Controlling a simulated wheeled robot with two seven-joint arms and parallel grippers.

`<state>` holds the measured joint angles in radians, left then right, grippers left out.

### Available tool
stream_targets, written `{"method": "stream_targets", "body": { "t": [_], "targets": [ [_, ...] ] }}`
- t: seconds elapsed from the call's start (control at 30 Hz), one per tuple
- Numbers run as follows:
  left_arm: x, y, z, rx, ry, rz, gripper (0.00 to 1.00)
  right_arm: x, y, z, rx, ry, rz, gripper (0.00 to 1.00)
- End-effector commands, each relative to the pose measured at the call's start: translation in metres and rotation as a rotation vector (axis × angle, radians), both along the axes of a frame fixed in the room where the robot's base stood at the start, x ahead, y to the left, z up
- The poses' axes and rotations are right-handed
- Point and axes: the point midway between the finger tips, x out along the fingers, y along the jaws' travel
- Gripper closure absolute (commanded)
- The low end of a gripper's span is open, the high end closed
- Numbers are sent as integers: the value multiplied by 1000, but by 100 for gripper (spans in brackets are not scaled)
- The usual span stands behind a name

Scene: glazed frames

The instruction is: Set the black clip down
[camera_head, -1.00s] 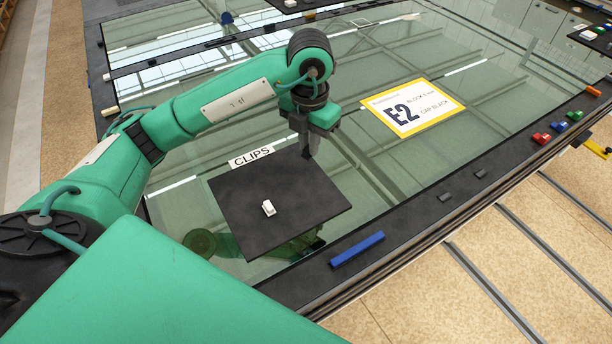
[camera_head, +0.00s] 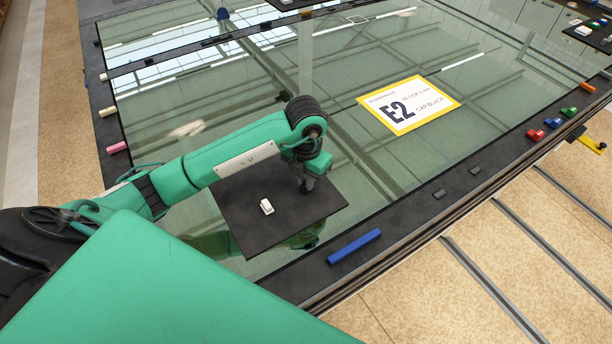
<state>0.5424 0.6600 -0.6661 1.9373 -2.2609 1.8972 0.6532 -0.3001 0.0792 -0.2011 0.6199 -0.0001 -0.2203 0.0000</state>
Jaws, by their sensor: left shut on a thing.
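My left gripper (camera_head: 306,188) points down over the black clips tray (camera_head: 262,236), near its right part. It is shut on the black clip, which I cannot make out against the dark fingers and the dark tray. I cannot tell whether the clip touches the tray. A white clip (camera_head: 267,207) lies on the tray, to the left of the gripper. The tray's CLIPS label is hidden behind my arm. My right gripper is not in view.
The tray is on a glazed panel with a dark frame. A yellow-edged E2 card (camera_head: 409,104) lies on the glass. A blue bar (camera_head: 354,246) lies on the near frame edge. Small dark pieces (camera_head: 439,194) and coloured blocks (camera_head: 535,134) sit further right along it.

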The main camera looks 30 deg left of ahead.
Motion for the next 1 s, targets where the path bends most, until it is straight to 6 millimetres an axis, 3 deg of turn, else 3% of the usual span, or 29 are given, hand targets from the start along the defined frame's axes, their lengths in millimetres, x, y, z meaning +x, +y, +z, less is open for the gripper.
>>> {"method": "stream_targets", "body": {
  "t": [0.33,0.37,0.47,0.8,1.0],
  "targets": [
    [0,0,-6,0,-2,0,100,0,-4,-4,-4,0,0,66],
    [0,0,-5,0,-2,0,86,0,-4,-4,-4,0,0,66],
    [0,0,-4,-1,-2,0,66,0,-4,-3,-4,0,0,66],
    [0,0,-2,-1,-1,0,66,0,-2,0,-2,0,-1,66],
    [2,0,19,-1,-7,0,66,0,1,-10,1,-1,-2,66]
  ]
}}
